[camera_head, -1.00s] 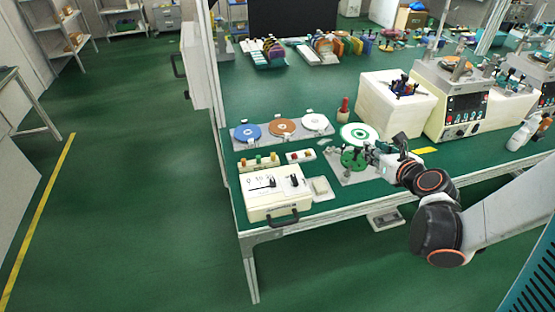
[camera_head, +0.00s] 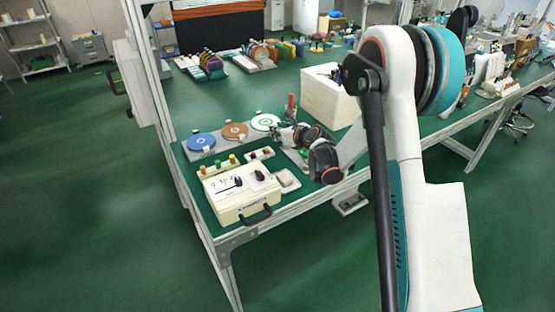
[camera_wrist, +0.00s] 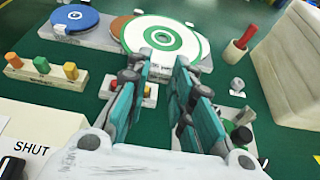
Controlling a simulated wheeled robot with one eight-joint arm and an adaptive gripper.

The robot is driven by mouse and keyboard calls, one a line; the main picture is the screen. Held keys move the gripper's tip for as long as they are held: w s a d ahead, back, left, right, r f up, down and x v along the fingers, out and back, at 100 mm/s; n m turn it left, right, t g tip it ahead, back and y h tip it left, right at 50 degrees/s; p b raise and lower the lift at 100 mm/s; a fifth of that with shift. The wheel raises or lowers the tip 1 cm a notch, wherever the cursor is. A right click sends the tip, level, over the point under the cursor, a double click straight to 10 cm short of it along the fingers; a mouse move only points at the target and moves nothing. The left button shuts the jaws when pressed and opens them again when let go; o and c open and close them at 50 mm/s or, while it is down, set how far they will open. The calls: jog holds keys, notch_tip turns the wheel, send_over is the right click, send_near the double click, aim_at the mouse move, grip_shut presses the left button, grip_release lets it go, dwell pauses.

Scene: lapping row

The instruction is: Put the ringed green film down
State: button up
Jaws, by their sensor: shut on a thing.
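The ringed green film (camera_wrist: 187,43) is a white disc with a green ring and a green-ringed centre. In the wrist view it lies flat just beyond my gripper (camera_wrist: 160,70), whose fingers are shut on its near edge. In the head view the film (camera_head: 265,122) is over the third place of the disc row, right of the brown disc (camera_head: 235,131) and blue disc (camera_head: 201,140). I cannot tell whether it touches the surface below. My gripper (camera_head: 283,132) is partly hidden by my arm in the head view.
A cream switch box (camera_head: 238,192) stands at the table's front left corner. Coloured pegs (camera_wrist: 41,66) stand on a strip nearer than the discs. A red-handled tool (camera_wrist: 241,42) and a big white block (camera_wrist: 290,60) are to the right.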

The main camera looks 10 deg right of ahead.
notch_tip(320, 180, down, 12)
jog(key=b, duration=0.3)
jog(key=shift+r+b, duration=0.2)
jog(key=shift+b, duration=0.2)
jog(key=shift+f, duration=0.1)
jog(key=o, duration=1)
jog(key=shift+c, duration=0.2)
